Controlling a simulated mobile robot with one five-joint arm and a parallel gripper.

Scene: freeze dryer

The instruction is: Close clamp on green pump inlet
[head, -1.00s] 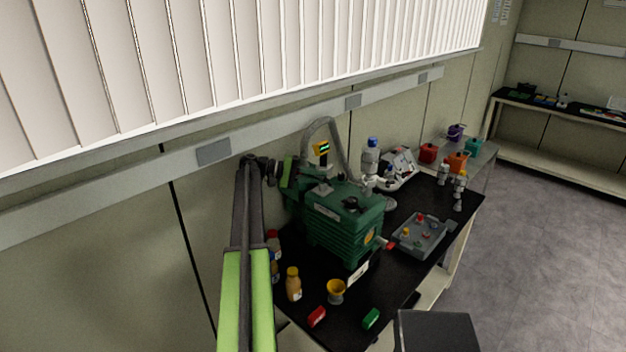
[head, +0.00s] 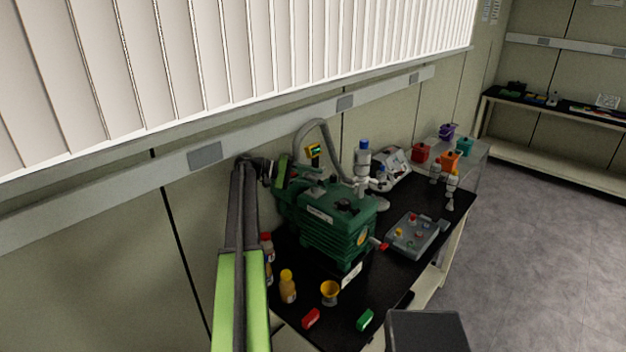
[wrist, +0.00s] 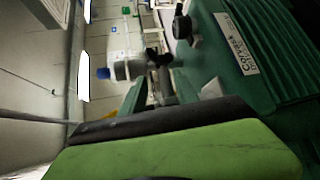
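The green pump (head: 335,215) stands on the black bench, with a grey hose (head: 328,140) arching above it. It fills the right of the wrist view (wrist: 250,45). My gripper (head: 281,172) is at the pump's far left side near its top. In the wrist view two green finger-like tips (wrist: 158,92) stand apart. A grey fitting with a dark part (wrist: 157,60) lies just beyond them; I cannot tell whether this is the inlet clamp or whether it is closed. No hold on anything is clear. The inlet is too small to make out in the head view.
A blue-capped glass piece (head: 363,155) stands behind the pump. A grey tray (head: 418,237) is to its right. Bottles (head: 288,287), a yellow funnel (head: 330,292) and red and green blocks (head: 365,320) lie in front. The wall runs close behind my arm.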

